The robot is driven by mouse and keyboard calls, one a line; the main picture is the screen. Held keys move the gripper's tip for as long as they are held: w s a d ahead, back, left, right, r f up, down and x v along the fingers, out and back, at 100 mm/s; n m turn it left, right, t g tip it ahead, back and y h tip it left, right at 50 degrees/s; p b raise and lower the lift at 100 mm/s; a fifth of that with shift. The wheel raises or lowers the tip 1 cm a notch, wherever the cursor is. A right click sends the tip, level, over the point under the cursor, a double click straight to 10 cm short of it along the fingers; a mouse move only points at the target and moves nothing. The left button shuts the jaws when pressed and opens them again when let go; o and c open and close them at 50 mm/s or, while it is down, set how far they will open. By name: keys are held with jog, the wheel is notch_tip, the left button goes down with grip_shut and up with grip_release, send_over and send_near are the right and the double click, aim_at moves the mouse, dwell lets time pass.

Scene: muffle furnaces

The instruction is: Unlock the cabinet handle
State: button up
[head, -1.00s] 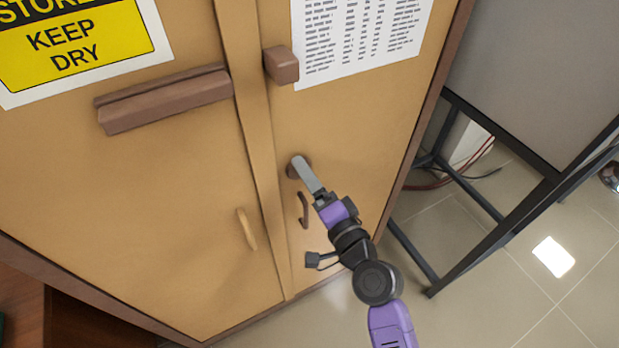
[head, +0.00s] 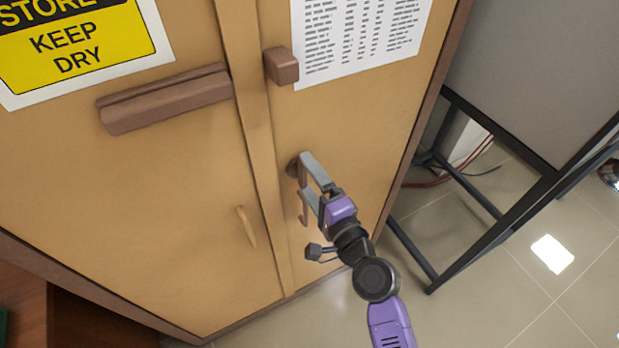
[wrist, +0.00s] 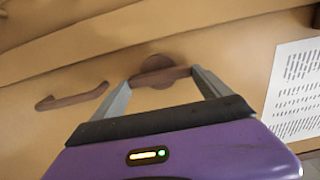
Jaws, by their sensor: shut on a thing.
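The cabinet handle (head: 301,173) is a short brown lever on a round base on the tan right-hand door (head: 345,130). It also shows in the wrist view (wrist: 165,77), with its round base behind it. My gripper (head: 303,178) is at the lever, with one grey finger at each end of it. In the wrist view my gripper (wrist: 163,86) spans the lever lengthwise, shut on it. The fingers partly cover the lever in the head view. A thin brown curved pull (head: 302,208) sits just below, outside the fingers; it is left of them in the wrist view (wrist: 70,97).
The left door (head: 130,210) carries a long brown bar (head: 165,100) and a small tan pull (head: 246,227). A brown block (head: 281,66) and a printed sheet (head: 355,35) are above my gripper. A dark metal stand (head: 470,185) is at the right.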

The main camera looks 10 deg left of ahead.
jog(key=shift+d, duration=0.1)
jog(key=o, duration=1.2)
jog(key=shift+c, duration=0.2)
jog(key=b+v, duration=0.1)
jog(key=v, duration=0.6)
jog(key=shift+s+d+b, duration=0.2)
jog(key=shift+s+b, duration=0.15)
